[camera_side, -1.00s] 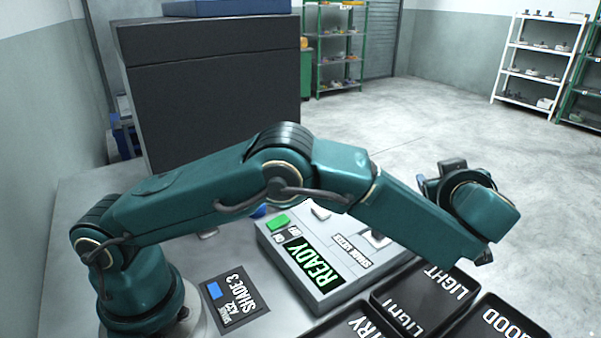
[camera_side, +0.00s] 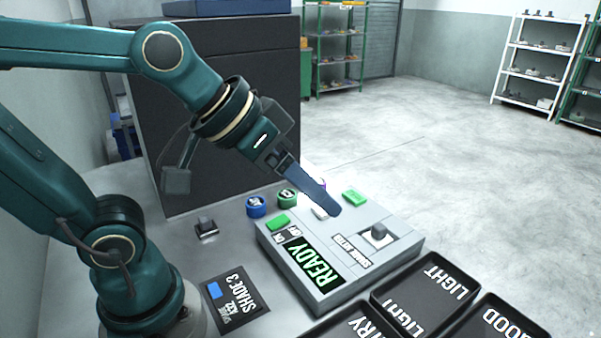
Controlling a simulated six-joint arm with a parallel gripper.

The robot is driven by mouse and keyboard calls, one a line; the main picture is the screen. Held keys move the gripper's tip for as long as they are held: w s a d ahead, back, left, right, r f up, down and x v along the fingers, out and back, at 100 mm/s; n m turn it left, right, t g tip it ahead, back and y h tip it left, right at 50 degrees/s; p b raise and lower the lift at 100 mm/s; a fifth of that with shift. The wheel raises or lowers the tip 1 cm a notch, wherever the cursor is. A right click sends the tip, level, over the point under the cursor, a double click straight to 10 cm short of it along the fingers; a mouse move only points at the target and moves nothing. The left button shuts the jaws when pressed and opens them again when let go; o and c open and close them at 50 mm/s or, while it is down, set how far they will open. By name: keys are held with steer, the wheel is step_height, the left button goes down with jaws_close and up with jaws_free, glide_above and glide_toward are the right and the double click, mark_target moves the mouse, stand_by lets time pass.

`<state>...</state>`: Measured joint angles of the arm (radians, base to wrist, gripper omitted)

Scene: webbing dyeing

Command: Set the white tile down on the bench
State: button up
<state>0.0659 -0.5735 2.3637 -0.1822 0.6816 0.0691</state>
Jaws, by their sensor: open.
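A small white piece (camera_side: 319,214), which looks like the white tile, lies on top of the grey meter box (camera_side: 350,287) near its back edge. My gripper (camera_side: 333,207) reaches down from the upper left, its finger end over this piece and hiding part of it. I see the fingers from the side, so the gap between them is hidden, and I cannot tell whether they touch the piece. The grey metal bench (camera_side: 228,258) lies to the left of the box.
Black labelled trays (camera_side: 428,296) stand at front right. A tall dark cabinet (camera_side: 235,110) rises behind. Bare bench shows around the card.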

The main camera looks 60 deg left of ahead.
steer(key=shift+o, duration=0.3)
steer(key=s+a+f+g+y, duration=0.1)
steer(key=s+a+f+g, duration=0.1)
steer(key=s+a+f, duration=0.2)
steer(key=shift+s+f+y, duration=0.25)
steer(key=shift+s+y, duration=0.15)
steer(key=shift+s, duration=0.8)
